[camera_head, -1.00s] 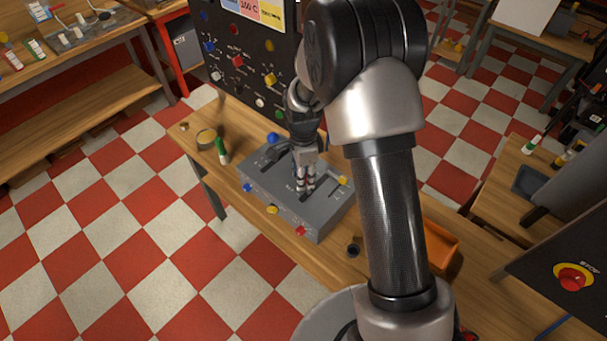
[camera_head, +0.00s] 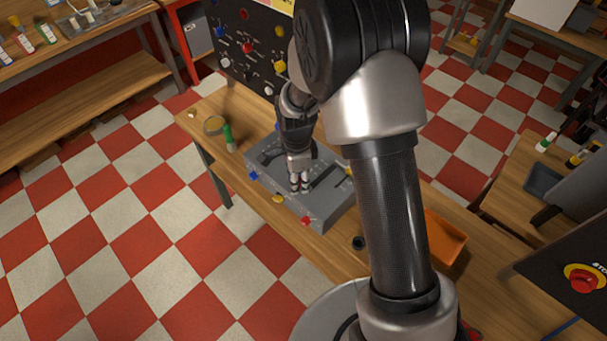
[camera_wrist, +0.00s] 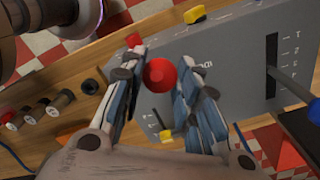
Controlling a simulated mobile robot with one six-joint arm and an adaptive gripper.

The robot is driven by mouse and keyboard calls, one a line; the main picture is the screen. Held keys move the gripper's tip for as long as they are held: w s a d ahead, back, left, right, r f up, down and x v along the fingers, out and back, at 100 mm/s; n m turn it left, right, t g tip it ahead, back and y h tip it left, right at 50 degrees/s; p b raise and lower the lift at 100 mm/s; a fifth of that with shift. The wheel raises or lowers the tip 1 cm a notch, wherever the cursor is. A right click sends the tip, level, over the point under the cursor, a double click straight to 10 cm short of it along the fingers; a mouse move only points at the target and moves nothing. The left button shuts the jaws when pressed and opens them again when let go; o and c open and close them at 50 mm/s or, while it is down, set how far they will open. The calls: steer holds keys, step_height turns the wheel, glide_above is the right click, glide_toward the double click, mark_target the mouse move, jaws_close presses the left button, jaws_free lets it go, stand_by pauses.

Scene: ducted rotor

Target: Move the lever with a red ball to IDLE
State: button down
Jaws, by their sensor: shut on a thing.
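The grey lever box (camera_head: 325,205) stands on the wooden bench, with small blue, yellow and red pieces along its front edge. My gripper (camera_head: 299,186) points down over the middle of the box, toward its front edge. In the wrist view the red ball (camera_wrist: 160,75) sits between the two fingers of my gripper (camera_wrist: 160,88), which are closed about it. A blue lever (camera_wrist: 295,80) stands in a marked slot at the right. The IDLE label cannot be read.
A green bottle (camera_head: 229,140) stands left of the box. An orange tray (camera_head: 445,240) lies to the right, behind my arm. A dark control panel (camera_head: 250,55) rises behind the box. Small spools (camera_wrist: 38,108) lie on the bench in the wrist view.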

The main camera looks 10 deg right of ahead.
steer(key=shift+s+a+f, duration=0.2)
steer(key=shift+s, duration=0.15)
steer(key=c, duration=1.7)
jaws_free()
steer(key=o, duration=0.3)
steer(key=shift+a, duration=0.25)
steer(key=shift+o, duration=1.1)
steer(key=shift+d, duration=0.1)
steer(key=shift+w+r, duration=0.1)
steer(key=shift+r, duration=0.15)
step_height(320, 180, up, 12)
steer(key=shift+f, duration=0.2)
steer(key=shift+w, duration=0.1)
